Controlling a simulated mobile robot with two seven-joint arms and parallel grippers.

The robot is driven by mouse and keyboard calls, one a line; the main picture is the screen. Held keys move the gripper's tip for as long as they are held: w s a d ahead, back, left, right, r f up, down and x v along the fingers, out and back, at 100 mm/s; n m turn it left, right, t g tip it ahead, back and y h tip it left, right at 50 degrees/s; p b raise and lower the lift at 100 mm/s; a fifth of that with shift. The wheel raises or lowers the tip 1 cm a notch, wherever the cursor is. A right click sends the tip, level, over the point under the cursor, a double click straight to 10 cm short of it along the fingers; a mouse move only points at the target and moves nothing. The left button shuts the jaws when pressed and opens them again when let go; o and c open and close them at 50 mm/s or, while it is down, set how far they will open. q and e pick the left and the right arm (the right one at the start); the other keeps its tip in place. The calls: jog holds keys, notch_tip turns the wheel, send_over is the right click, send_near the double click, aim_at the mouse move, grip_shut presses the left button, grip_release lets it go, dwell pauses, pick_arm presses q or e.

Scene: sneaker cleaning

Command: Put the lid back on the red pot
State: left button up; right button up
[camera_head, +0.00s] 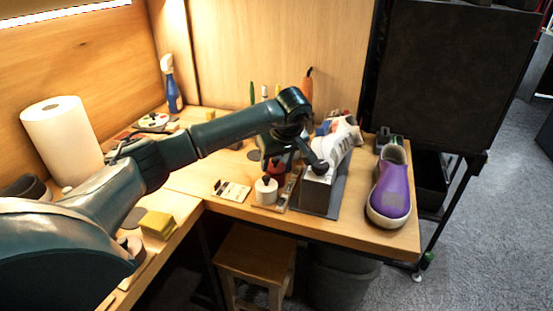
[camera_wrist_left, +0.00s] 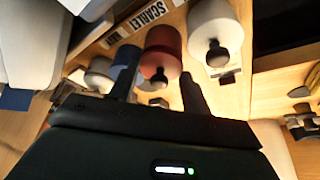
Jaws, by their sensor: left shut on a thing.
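The red pot (camera_wrist_left: 162,38) shows in the left wrist view, just ahead of my left gripper (camera_wrist_left: 157,72). Its red lid with a round black knob (camera_wrist_left: 158,78) lies between the two fingers, and the gripper is shut on it. The lid lines up with the pot; I cannot tell whether it touches the rim. In the head view my left arm reaches in from the left, with its gripper over the pots, and a red part (camera_head: 270,150) shows beneath the wrist. My right gripper is out of view.
A white pot with a black-knobbed lid (camera_head: 265,192) stands close by; in the wrist view white (camera_wrist_left: 212,25) and blue (camera_wrist_left: 127,58) pots flank the red one. A white sneaker (camera_head: 340,145) on a grey stand (camera_head: 320,196) and a purple shoe (camera_head: 392,188) are to the right.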

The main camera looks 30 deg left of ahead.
pick_arm(q)
jog(key=shift+f+p, duration=0.15)
jog(key=shift+p, duration=0.25)
dwell(1.9)
jog(key=o, duration=1.5)
jog(key=shift+r+p, duration=2.8)
jog(key=shift+r, duration=0.75)
grip_shut()
